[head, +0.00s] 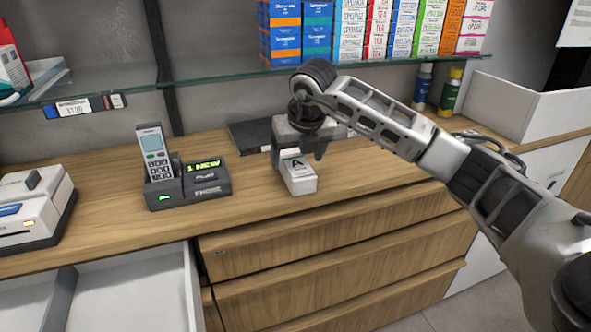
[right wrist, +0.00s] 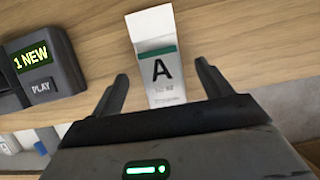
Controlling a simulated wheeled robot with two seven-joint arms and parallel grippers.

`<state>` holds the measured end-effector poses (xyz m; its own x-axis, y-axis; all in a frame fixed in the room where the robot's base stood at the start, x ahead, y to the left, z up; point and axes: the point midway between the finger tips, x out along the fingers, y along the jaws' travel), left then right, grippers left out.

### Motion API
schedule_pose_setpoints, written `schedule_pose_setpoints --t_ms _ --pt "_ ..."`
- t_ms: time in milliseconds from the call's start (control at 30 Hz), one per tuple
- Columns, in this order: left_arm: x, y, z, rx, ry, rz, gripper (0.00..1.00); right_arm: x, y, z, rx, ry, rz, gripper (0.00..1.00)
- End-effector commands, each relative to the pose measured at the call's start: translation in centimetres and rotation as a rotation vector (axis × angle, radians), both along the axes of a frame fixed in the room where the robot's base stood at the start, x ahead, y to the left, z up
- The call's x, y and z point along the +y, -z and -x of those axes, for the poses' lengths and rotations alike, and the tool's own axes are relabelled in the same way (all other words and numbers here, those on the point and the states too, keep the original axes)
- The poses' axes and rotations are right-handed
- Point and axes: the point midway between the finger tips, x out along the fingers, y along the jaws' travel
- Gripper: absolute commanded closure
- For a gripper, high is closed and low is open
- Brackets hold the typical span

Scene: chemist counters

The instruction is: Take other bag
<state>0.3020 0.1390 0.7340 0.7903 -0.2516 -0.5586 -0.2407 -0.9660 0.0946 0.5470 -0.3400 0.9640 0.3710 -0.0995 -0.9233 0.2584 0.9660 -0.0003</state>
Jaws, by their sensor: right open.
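A small white bag (head: 300,182) marked with a black letter A stands on the wooden counter, right of the phone. In the right wrist view the bag (right wrist: 152,28) has a green band above the letter. My right gripper (head: 298,156) is above and around the bag's rear part in the head view. In the right wrist view its two open fingers (right wrist: 161,76) lie to the left and right of the bag, with visible gaps. I cannot tell whether anything touches it. My left gripper is out of view.
A phone on its dock (head: 188,186) stands left of the bag. A white device (head: 32,208) is at the far left. A glass shelf (head: 225,75) with several boxes hangs above. Two bottles (head: 448,95) stand back right. A drawer (head: 130,295) is open below left.

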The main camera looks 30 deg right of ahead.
Motion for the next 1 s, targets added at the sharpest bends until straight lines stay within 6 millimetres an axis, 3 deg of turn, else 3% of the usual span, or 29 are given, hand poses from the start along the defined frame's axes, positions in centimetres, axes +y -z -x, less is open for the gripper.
schedule_pose_setpoints --t_ms 233,533,567,733,1000 --pt "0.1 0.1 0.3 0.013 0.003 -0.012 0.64 -0.4 3.2 -1.5 0.003 -0.001 -0.001 0.22" --pt "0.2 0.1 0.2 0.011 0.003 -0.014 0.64 -0.5 3.7 -1.7 0.001 -0.002 0.0 0.22" --pt "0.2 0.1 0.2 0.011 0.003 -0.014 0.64 -0.5 3.7 -1.7 0.001 -0.002 0.0 0.27" --pt "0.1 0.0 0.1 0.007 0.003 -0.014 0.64 -0.5 3.7 -1.7 0.001 -0.002 0.0 0.74" --pt "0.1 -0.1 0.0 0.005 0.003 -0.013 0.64 -0.5 3.6 -1.7 -0.001 -0.001 0.0 0.74"
